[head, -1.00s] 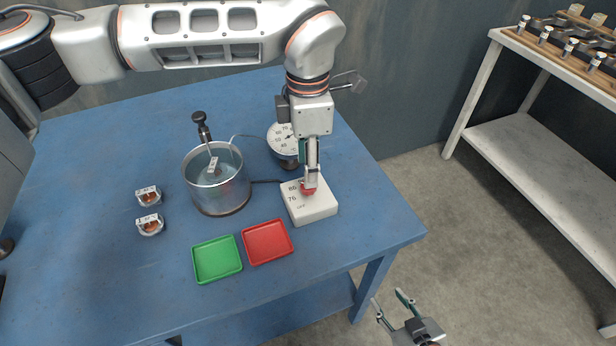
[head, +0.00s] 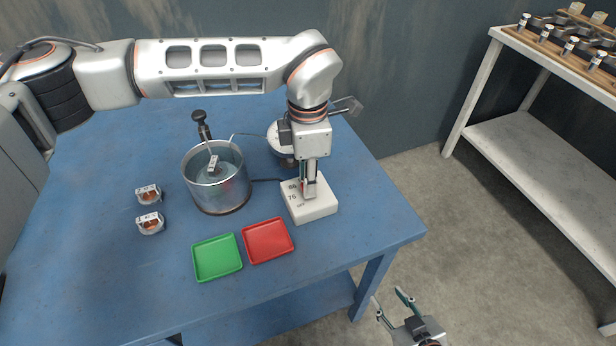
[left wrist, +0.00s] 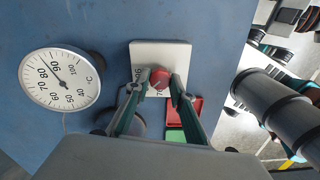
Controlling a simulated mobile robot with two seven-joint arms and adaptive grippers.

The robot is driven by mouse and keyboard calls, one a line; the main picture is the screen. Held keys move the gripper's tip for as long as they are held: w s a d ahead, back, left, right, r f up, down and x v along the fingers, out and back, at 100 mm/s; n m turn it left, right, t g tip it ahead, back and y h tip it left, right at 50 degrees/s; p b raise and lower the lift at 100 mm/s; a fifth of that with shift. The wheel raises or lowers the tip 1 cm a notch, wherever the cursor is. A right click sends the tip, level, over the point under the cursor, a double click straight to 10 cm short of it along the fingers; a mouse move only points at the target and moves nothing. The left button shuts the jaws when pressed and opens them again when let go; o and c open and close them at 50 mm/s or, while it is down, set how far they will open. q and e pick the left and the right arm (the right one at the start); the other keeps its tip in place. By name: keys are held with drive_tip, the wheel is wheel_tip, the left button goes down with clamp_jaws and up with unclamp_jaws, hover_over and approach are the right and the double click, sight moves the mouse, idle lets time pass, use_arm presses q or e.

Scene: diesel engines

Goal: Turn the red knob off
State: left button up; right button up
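The red knob (left wrist: 159,78) sits on the white control box (left wrist: 147,52), between the fingertips of my left gripper (left wrist: 157,86) in the left wrist view. A narrow gap seems to show on the left side of the knob; the right fingertip is close to it or touching. In the head view my left gripper (head: 311,190) points down over the white box (head: 320,211) and hides most of the knob. My right gripper (head: 391,304) is open and empty, low beside the table's right edge.
A metal pot (head: 217,182) stands left of the box, with a round dial (head: 280,137) behind. A green tray (head: 217,257) and a red tray (head: 267,241) lie in front. Two small labelled parts (head: 150,222) lie left of the pot. The front left table is clear.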

use_arm(q)
drive_tip(key=shift+o, duration=0.2)
drive_tip(key=shift+n, duration=0.5)
drive_tip(key=n, duration=0.3)
drive_tip(key=shift+n, duration=0.4)
drive_tip(key=n, duration=0.4)
drive_tip(key=shift+n, duration=0.3)
drive_tip(key=n, duration=0.4)
drive_tip(key=shift+n, duration=2.2)
drive_tip(key=o, duration=1.1)
